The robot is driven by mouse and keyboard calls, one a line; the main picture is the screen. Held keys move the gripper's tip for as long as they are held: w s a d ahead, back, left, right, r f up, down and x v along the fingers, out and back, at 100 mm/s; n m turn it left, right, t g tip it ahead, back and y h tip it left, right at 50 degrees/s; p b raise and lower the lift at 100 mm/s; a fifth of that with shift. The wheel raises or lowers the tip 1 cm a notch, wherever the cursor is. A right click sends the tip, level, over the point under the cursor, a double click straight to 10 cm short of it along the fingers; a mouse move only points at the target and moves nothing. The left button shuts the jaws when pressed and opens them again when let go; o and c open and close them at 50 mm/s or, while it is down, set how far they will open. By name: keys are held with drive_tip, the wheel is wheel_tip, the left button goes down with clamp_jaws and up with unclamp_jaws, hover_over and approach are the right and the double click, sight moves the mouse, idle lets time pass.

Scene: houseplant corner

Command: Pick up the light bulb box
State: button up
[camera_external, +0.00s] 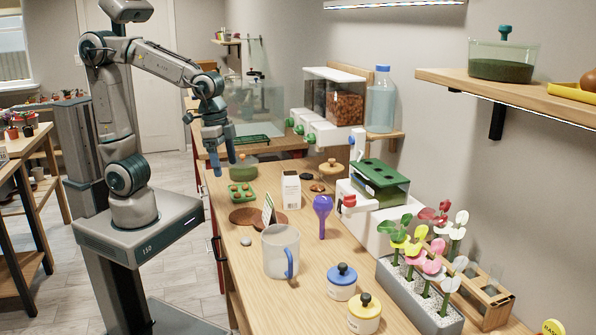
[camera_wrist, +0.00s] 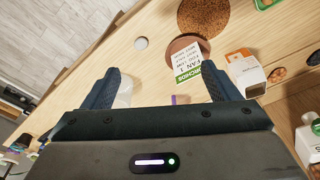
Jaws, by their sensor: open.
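The likely light bulb box is a small white carton (camera_external: 291,191) standing upright on the wooden table in the external view. In the wrist view the white and orange carton (camera_wrist: 246,76) lies right of the fingers; its label is too small to read. My gripper (camera_external: 222,158) hangs above the table's left edge, to the left of the carton and higher than it. In the wrist view my gripper (camera_wrist: 162,88) is open, with no carton between its fingers.
Near the carton are a green tray (camera_external: 241,193), a printed card (camera_external: 268,210), a brown disc (camera_external: 243,216) and a purple scoop (camera_external: 322,214). A clear jug (camera_external: 281,252) stands in front; a planter (camera_external: 408,291) and white jars (camera_external: 342,283) are at right front.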

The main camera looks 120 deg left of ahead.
drive_tip(key=w+a+n+g, duration=0.1)
drive_tip(key=w+a, duration=0.2)
drive_tip(key=a, duration=0.3)
drive_tip(key=w+a+n, duration=0.2)
drive_tip(key=w+a, duration=0.2)
drive_tip(key=a, duration=0.2)
drive_tip(key=n+p, duration=0.1)
approach(291, 189)
wheel_tip(291, 189, up, 2)
drive_tip(key=a, duration=0.2)
drive_tip(key=shift+g, duration=0.4)
drive_tip(key=shift+s+a+f+p, duration=0.15)
drive_tip(key=shift+f+p, duration=0.15)
drive_tip(key=shift+f, duration=1.95)
drive_tip(key=shift+s+a+f+p, duration=0.15)
drive_tip(key=shift+f+p, duration=0.15)
drive_tip(key=shift+f, duration=1.95)
drive_tip(key=shift+s+a+f+p, duration=0.15)
drive_tip(key=shift+f+p, duration=0.15)
drive_tip(key=shift+f, duration=2)
drive_tip(key=c, duration=1.1)
